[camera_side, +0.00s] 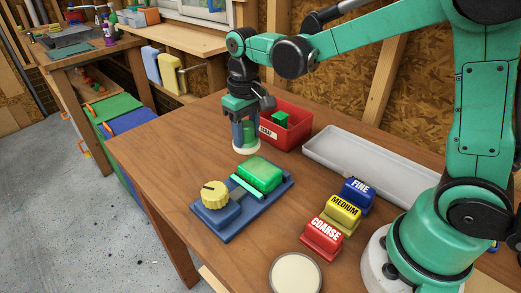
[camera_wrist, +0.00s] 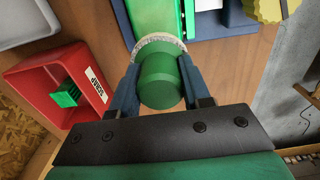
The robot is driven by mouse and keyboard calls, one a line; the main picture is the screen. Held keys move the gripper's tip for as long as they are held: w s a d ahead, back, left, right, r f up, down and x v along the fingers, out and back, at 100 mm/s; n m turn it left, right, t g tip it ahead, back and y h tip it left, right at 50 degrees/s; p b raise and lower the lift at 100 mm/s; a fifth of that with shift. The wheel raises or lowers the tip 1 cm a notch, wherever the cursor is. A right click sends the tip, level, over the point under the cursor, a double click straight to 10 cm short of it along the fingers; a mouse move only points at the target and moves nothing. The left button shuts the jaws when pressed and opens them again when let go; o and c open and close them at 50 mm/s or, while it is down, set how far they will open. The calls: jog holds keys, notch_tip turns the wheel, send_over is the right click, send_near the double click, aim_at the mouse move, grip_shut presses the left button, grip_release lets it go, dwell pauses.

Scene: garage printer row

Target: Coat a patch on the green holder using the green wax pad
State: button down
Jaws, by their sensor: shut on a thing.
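The green holder (camera_side: 261,173) lies in a blue clamp fixture (camera_side: 226,222) with a yellow knob (camera_side: 214,194) on the table. In the wrist view, the green holder (camera_wrist: 150,16) shows at the top, partly hidden behind the pad. My gripper (camera_side: 245,133) points down and is shut on the green wax pad (camera_wrist: 160,80), a green round grip with a pale, rough-edged face. In the side view, the pad (camera_side: 246,147) is just behind the holder, near the table's surface. I cannot tell whether its face touches anything.
A red scrap bin (camera_side: 298,128) with a green piece (camera_side: 280,118) stands close behind my gripper. A long grey tray (camera_side: 365,165) lies to the right. Blue FINE, yellow MEDIUM and red COARSE blocks (camera_side: 322,238) and a cream disc (camera_side: 295,274) sit nearer. The table's left side is clear.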

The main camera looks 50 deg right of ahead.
aim_at(305, 174)
jog(key=shift+r, duration=2.35)
jog(key=shift+s+d+r, duration=0.15)
jog(key=shift+d+r, duration=0.05)
jog(key=shift+d, duration=0.1)
jog(key=s+d+r+m, duration=0.6)
jog(key=s+d+m, duration=0.2)
jog(key=d+m, duration=0.15)
jog(key=shift+m, duration=0.65)
jog(key=f, duration=1.9)
jog(key=shift+s+a+f, duration=0.15)
jog(key=shift+s+a, duration=0.05)
jog(key=shift+a, duration=0.15)
jog(key=shift+f, duration=0.15)
jog(key=shift+c, duration=2.1)
grip_release()
